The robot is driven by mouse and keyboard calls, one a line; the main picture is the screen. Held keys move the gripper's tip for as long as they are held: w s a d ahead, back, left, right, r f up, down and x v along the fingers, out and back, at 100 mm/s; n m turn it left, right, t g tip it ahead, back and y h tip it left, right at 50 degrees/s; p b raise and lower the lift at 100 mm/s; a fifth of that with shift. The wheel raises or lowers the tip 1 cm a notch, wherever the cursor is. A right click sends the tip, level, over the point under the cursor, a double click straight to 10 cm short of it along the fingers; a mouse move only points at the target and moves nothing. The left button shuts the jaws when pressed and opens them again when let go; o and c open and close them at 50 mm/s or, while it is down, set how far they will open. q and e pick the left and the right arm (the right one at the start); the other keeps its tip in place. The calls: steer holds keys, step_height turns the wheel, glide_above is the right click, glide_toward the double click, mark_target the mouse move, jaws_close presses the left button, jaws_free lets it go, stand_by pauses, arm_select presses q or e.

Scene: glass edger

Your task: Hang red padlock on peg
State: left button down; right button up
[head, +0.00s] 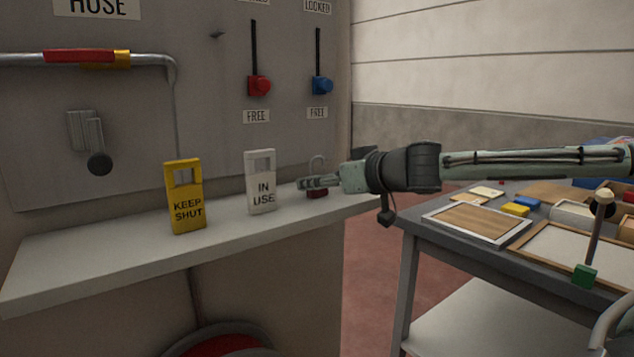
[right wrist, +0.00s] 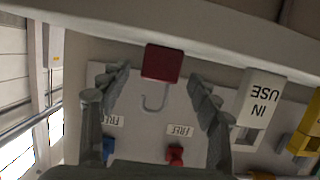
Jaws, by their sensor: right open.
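The red padlock (head: 318,194) stands on the grey shelf, mostly hidden in the head view by my right gripper (head: 318,183); its grey shackle rises behind the fingers. In the right wrist view the padlock's red body (right wrist: 162,63) and hooked shackle (right wrist: 155,101) lie between the spread fingers of my right gripper (right wrist: 158,82), with gaps on both sides. The right gripper is open. A small dark pin (head: 217,35) sticks out of the grey panel, and may be the peg. My left gripper is not in view.
A white "IN USE" tag (head: 261,184) and a yellow "KEEP SHUT" tag (head: 185,200) stand left of the padlock on the shelf (head: 110,248). A red lever (head: 259,86) and a blue lever (head: 321,86) project from the panel. A cluttered table (head: 455,252) stands at right.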

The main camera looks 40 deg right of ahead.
steer(key=shift+w+d, duration=0.1)
steer(key=shift+w, duration=0.25)
steer(key=shift+c, duration=0.5)
steer(key=c, duration=1.2)
steer(key=shift+r, duration=0.1)
